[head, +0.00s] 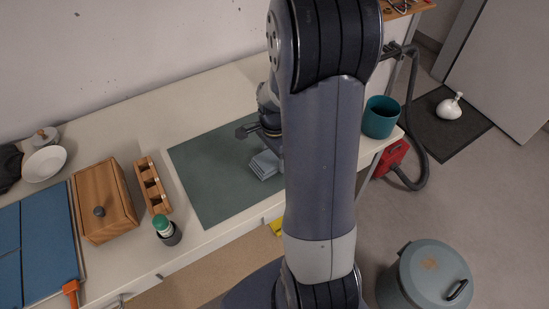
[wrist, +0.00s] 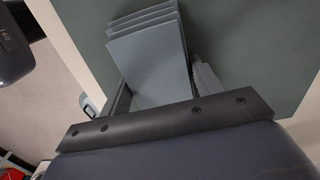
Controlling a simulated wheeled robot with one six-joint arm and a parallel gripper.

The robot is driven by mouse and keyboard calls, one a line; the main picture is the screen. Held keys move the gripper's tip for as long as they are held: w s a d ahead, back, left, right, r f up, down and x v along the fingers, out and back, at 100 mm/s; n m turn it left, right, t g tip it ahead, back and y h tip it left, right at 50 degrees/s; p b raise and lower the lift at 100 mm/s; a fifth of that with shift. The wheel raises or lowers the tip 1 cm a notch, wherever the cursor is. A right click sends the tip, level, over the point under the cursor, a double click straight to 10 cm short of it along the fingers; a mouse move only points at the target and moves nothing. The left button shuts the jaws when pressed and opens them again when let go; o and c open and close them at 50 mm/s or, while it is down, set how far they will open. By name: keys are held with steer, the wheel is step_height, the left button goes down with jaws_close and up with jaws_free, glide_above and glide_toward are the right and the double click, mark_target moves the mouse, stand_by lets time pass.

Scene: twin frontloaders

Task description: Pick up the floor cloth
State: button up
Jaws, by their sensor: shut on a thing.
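The floor cloth (head: 265,164) is a folded, pale blue-grey stack with several layers, over the dark green mat (head: 215,175) on the bench. It also shows in the wrist view (wrist: 150,55), between the two fingers. My gripper (wrist: 163,88) is shut on the cloth, one finger on each side. In the head view my gripper is partly hidden behind my own arm. I cannot tell whether the cloth touches the mat or hangs just above it.
A teal pot (head: 381,117) stands right of the mat. To the left are a wooden rack (head: 152,185), a green-capped bottle (head: 162,226), a wooden box (head: 104,200) and a white bowl (head: 45,163). A lidded grey bin (head: 425,278) stands on the floor.

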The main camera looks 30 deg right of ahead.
step_height(320, 180, up, 10)
steer(key=shift+r+b, duration=0.1)
steer(key=shift+b, duration=0.2)
steer(key=o, duration=0.4)
steer(key=c, duration=0.3)
steer(key=shift+c, duration=0.2)
